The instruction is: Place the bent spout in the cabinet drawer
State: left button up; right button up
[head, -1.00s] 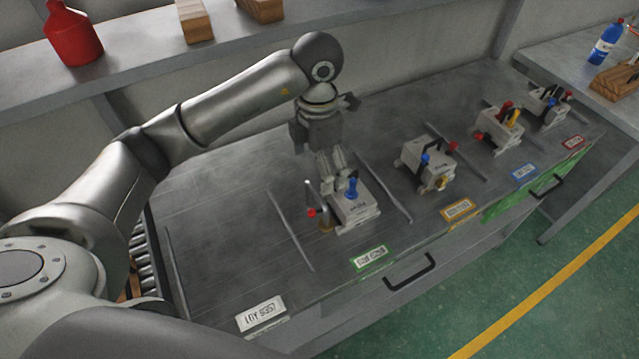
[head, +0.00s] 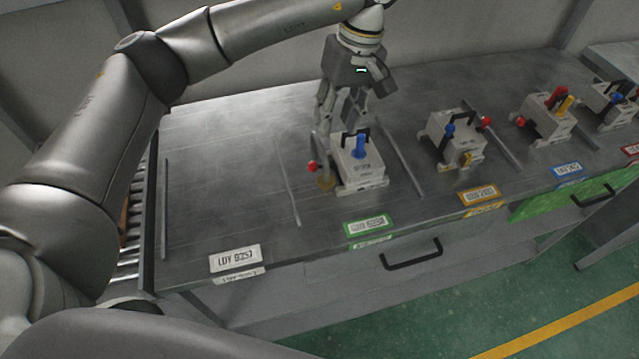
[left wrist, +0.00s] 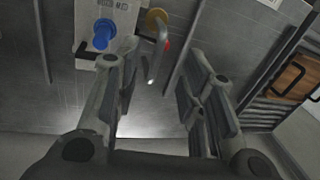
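The bent spout (left wrist: 157,58), a grey bent tube with a red part and a brass base, stands beside a white block with a blue knob in the left wrist view. My left gripper (head: 338,128) is open above and behind the spout. In the left wrist view its fingers (left wrist: 160,60) lie apart on either side of the tube. A closed drawer front (head: 345,285) with a black handle is below the table edge. My right gripper is not in view.
The white block (head: 360,170) stands right beside the spout. More blocks with coloured knobs, such as one with a red ball (head: 455,138), stand further right. Thin raised dividers (head: 292,190) cross the tabletop. The table's left part (head: 225,170) is clear. A green drawer front (head: 560,200) is at right.

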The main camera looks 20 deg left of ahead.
aim_at(325, 156)
pick_arm(q)
jog(key=shift+m, duration=0.3)
jog(key=f, duration=0.1)
jog(key=a+f+p, duration=0.1)
jog(key=f, duration=0.3)
jog(key=shift+s+a+f, duration=0.1)
jog(key=shift+s+a, duration=0.1)
jog(key=shift+s, duration=0.15)
jog(key=shift+s+f+p, duration=0.1)
jog(key=shift+f+p, duration=0.35)
jog(key=shift+p, duration=0.05)
jog(key=f+p, duration=0.1)
jog(key=f, duration=0.2)
jog(key=shift+s+a+f+p, duration=0.15)
jog(key=shift+a+f+p, duration=0.1)
jog(key=shift+p, duration=0.15)
jog(key=shift+f, duration=0.55)
grip_shut()
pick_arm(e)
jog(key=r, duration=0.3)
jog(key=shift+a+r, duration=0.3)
